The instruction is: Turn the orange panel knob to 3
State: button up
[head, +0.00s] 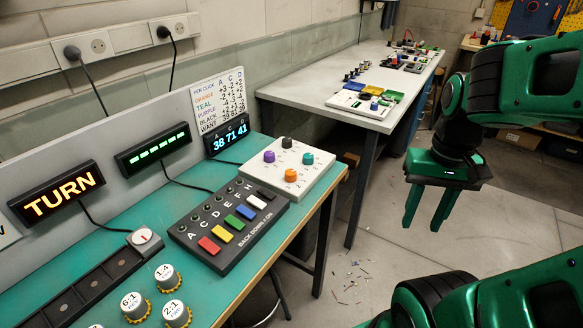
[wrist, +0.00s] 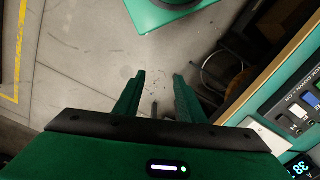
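The orange panel knob (head: 291,175) sits on a white panel (head: 313,177) at the right end of the near teal bench. A purple knob (head: 269,156), a teal knob (head: 307,158) and a black knob (head: 287,142) share this panel. The number the orange knob points at is too small to read. My gripper (head: 424,224) is open and empty, fingers down, over the floor to the right of the bench and apart from the panel. In the wrist view, its fingers (wrist: 157,95) are spread with only floor between them.
A black switch box (head: 229,222) with coloured keys lies left of the panel. A display (head: 227,137) reads 38 71 41, below a chart (head: 219,95) of effects per click. A far white table (head: 370,112) holds small items.

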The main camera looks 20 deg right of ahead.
jog(key=shift+o, duration=0.3)
jog(key=shift+s+r, duration=0.2)
jog(key=shift+r, duration=0.1)
jog(key=n+t+y, duration=0.3)
jog(key=n+y, duration=0.1)
jog(key=n, duration=1.4)
send_near(291, 172)
jog(key=x, duration=0.8)
jog(key=shift+w+a+f, duration=0.1)
jog(key=shift+f, duration=0.1)
jog(key=shift+c, duration=0.7)
jog(key=c, duration=0.9)
jog(key=shift+a+g, duration=0.2)
jog(key=shift+g, duration=0.1)
jog(key=shift+d, duration=0.15)
